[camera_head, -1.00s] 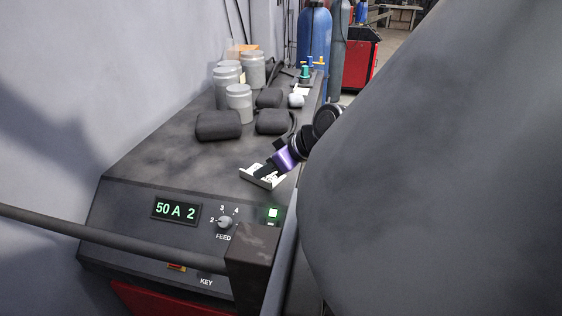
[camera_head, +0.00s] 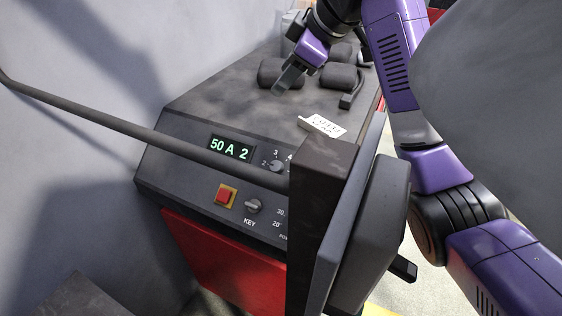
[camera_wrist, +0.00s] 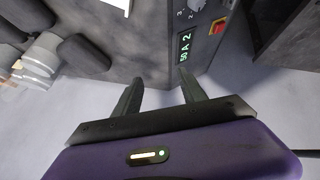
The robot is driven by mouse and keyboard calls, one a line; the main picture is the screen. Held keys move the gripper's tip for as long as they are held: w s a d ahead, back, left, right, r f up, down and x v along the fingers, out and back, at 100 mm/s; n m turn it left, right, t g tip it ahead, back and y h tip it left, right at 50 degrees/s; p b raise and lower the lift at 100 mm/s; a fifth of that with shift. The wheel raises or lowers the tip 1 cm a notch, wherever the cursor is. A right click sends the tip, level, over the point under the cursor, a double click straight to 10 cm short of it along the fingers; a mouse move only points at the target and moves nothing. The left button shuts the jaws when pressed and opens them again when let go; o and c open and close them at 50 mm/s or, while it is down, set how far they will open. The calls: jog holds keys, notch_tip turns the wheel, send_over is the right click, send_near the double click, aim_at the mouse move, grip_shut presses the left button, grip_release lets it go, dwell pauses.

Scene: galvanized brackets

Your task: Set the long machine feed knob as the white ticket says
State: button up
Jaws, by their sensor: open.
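The feed knob (camera_head: 277,167) is a small grey knob on the sloping front panel, partly hidden by a dark bar. Marks 2 and 3 show beside it; its pointer is too small to read surely. The green display (camera_head: 231,148) reads 50 A 2. The white ticket (camera_head: 322,126) stands on the machine top above the panel; its writing is too small and slanted to read. My gripper (camera_head: 284,84) is open and empty above the machine top, behind the panel, apart from knob and ticket. In the wrist view, the fingers (camera_wrist: 160,84) are spread, with the display (camera_wrist: 185,48) beyond them.
A long dark bar (camera_head: 140,130) crosses in front of the panel to a dark upright block (camera_head: 318,190). A red button (camera_head: 226,195) and the KEY knob (camera_head: 253,205) sit lower on the panel. Dark pads (camera_head: 338,77) lie farther back on the top.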

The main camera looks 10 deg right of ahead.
jog(key=a+f+n+g+h+b, duration=0.1)
jog(key=a+f+n+g, duration=0.15)
jog(key=a+n, duration=0.2)
jog(key=n+g+h+b, duration=0.2)
jog(key=n+g+h, duration=0.2)
jog(key=n, duration=0.5)
send_over(276, 163)
jog(key=shift+t, duration=0.25)
jog(key=f, duration=0.9)
jog(key=shift+w+d+f, duration=0.1)
jog(key=shift+w+d, duration=0.1)
jog(key=shift+d, duration=0.1)
jog(key=shift+s+a+n+y, duration=0.2)
jog(key=shift+a+n+y, duration=0.1)
jog(key=shift+n, duration=0.55)
jog(key=shift+f+p, duration=0.75)
jog(key=shift+f, duration=3.2)
grip_shut()
